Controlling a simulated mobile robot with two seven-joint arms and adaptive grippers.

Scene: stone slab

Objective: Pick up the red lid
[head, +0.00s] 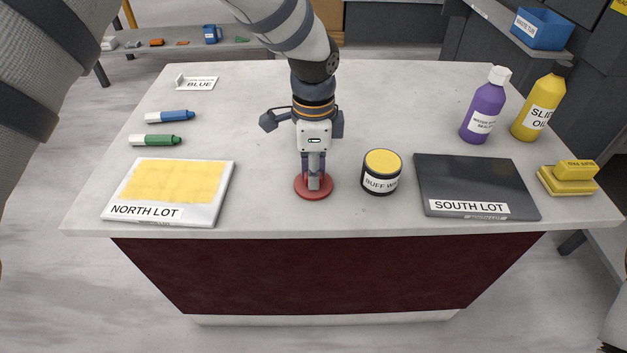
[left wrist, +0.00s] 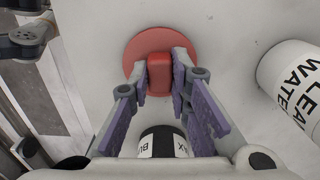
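The red lid (head: 313,192) is a flat round disc lying on the stone slab (head: 262,215), near its front middle. In the left wrist view the red lid (left wrist: 150,44) shows a raised block handle (left wrist: 160,76). My left gripper (head: 313,180) points straight down over the lid. In the left wrist view its purple-padded fingers (left wrist: 160,80) stand on both sides of the handle and appear to touch it, shut on it. No lift off the slab shows.
Close right of the lid stands the black wax jar (head: 381,182). The yellow-topped north lot (head: 140,212) is at left, the dark south lot (head: 475,170) at right. In the left wrist view a white water container (left wrist: 293,80) stands near; my arm hides it in the head view.

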